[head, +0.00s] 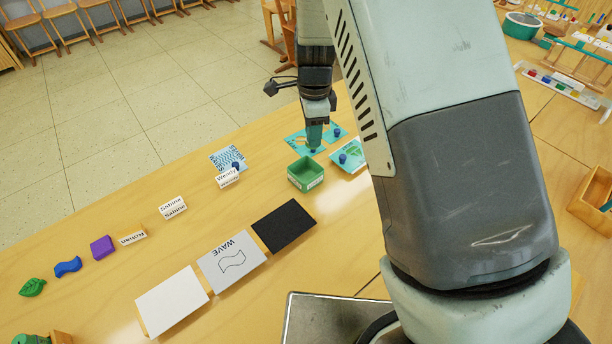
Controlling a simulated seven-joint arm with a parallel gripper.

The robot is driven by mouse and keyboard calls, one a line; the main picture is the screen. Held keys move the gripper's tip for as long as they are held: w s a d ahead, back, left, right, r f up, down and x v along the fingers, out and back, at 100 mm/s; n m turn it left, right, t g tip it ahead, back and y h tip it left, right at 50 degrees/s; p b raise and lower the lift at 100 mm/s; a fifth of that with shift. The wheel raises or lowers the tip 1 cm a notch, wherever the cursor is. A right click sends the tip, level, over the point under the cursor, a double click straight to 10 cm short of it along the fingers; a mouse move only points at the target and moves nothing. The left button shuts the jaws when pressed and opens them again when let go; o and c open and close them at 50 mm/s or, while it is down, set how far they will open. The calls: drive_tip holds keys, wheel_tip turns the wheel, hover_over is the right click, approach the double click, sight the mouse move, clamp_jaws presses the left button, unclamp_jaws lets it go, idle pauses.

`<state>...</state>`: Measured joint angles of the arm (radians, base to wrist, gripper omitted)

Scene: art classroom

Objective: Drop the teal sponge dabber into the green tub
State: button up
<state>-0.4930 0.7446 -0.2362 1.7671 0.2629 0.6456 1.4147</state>
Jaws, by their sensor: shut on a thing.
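The teal sponge dabber (314,135) is upright below my gripper (318,119), which is shut on its top. The dabber shows over a teal picture card, behind the green tub in the picture; I cannot tell whether its lower end touches the card. The green tub (306,184) is a small square open box with a pale label on its front, standing on the table. Its visible inside looks empty. My gripper is beyond the tub and slightly to its right, not over its opening.
Teal picture cards (298,145) with blue knobs (342,159) lie around the tub. A black card (284,226), a WAVE card (231,262) and a white card (172,301) lie nearer. Name cards (172,208) and a purple block (102,247) stand left. My arm hides the table at right.

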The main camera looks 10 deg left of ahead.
drive_tip(key=shift+f, duration=2.8)
drive_tip(key=o, duration=1)
wheel_tip(320, 180, up, 11)
drive_tip(key=shift+s+f, duration=0.1)
